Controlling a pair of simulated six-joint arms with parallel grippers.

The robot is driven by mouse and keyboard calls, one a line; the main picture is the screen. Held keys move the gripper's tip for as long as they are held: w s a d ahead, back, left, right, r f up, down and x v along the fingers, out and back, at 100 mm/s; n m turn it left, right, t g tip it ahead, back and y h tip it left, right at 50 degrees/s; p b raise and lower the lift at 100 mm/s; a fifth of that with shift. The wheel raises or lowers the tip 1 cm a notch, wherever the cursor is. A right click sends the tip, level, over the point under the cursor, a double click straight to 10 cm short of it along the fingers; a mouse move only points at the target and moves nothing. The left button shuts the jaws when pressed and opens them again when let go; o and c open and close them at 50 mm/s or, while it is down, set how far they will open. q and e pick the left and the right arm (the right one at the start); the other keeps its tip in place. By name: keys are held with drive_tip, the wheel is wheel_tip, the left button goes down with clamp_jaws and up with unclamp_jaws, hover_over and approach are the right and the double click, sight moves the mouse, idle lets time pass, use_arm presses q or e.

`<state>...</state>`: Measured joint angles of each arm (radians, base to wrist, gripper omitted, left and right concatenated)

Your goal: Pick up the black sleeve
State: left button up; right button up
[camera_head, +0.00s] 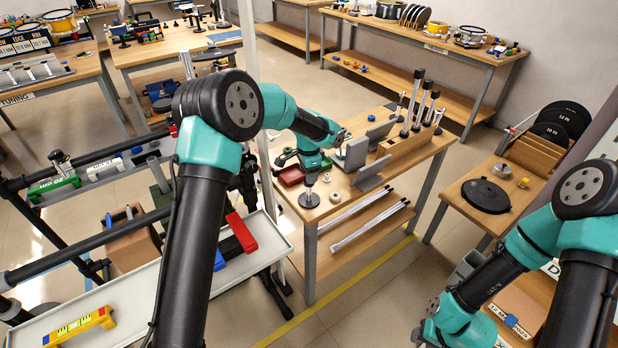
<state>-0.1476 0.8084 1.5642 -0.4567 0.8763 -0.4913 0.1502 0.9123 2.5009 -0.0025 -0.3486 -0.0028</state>
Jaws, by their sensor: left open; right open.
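I cannot clearly pick out a black sleeve. Upright pale rods with dark tops (417,84) stand by a wooden block (408,150) on the middle workbench (350,196); whether a top is a sleeve is too small to tell. My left gripper (343,138) is over that bench, left of the wooden block, beside a grey angled block (352,154). It is small in view, and I see nothing held in it. My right gripper (420,333) is low at the bottom right, away from the bench, partly cut off by the frame edge. Both grippers are open.
Grey plates (370,175) and a pale ring (335,197) lie on the middle bench. A black round lid (486,196) lies on the right table. A white tray (120,300) with a yellow level (80,327) is at lower left. Open floor lies between the benches.

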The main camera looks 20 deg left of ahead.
use_arm(q)
drive_tip(key=shift+f, duration=0.2)
idle(0.3)
clamp_jaws()
